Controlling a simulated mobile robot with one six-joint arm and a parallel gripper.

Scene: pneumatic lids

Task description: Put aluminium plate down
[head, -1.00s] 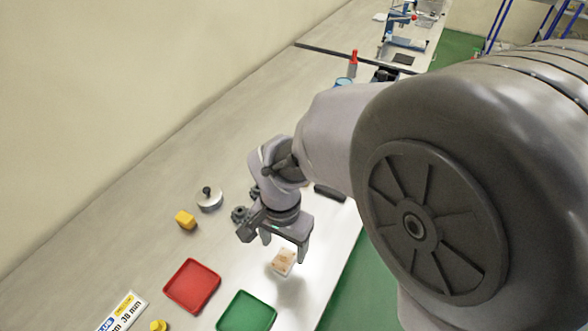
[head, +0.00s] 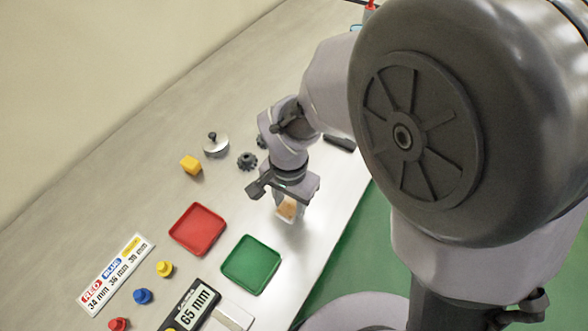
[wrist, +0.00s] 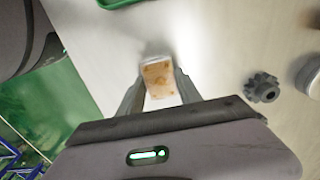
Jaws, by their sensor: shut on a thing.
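My gripper (head: 288,210) points down over the bench near its front edge. It is shut on a small pale block (head: 287,209) with an orange-brown patterned face. In the wrist view the block (wrist: 159,79) sits between the two fingers, its patterned face towards the camera. I cannot tell from its look whether it is aluminium. Its underside is hidden; it appears at or close to the bench top.
A green tray (head: 251,264) and a red tray (head: 198,230) lie to the lower left. Labels and several coloured knobs are at the front left. Bench around the block is clear.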

